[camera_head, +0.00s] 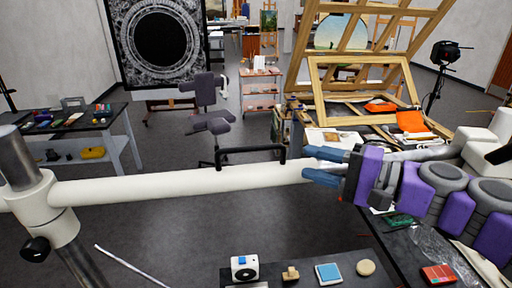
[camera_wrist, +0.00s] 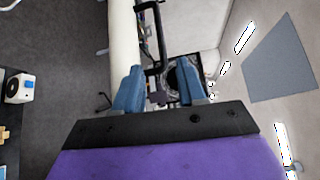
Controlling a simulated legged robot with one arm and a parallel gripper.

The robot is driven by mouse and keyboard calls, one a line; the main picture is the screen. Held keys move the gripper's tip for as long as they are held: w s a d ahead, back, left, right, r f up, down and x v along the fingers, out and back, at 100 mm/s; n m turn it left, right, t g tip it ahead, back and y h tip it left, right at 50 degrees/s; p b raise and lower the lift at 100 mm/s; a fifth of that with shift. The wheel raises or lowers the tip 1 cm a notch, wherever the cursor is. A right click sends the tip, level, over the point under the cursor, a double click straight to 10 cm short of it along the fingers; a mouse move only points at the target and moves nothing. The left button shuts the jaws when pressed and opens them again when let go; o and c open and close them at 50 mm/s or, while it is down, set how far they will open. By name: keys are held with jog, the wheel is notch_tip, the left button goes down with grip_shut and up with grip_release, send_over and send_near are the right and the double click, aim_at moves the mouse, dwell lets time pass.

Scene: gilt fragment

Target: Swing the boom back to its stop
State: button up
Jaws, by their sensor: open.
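The boom (camera_head: 180,185) is a long white tube lying roughly level across the head view. It is clamped to an upright grey metal post (camera_head: 18,160) at the left. A black bar handle (camera_head: 250,149) stands up from the boom near its right part. My gripper (camera_head: 312,164) is open at the right of the handle, its blue fingers overlapping the boom's right end in the picture. In the wrist view the boom (camera_wrist: 124,45) and handle (camera_wrist: 148,45) run ahead of my open gripper (camera_wrist: 162,80). I cannot tell whether the fingers touch the boom. No stop is clearly identifiable.
A black knob (camera_head: 36,249) sits on the post clamp. A cluttered dark table (camera_head: 345,258) lies below right, with a white box-like device (camera_head: 244,268) on it. A wooden easel frame (camera_head: 362,88) stands behind right. A chair (camera_head: 208,122) stands behind the boom. Floor is open at middle left.

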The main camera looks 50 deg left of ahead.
aim_at(255, 151)
jog(key=x, duration=1.3)
jog(key=shift+s+a+f, duration=0.1)
jog(key=shift+a+f, duration=0.05)
jog(key=shift+a, duration=0.15)
grip_shut()
jog(key=shift+f, duration=0.1)
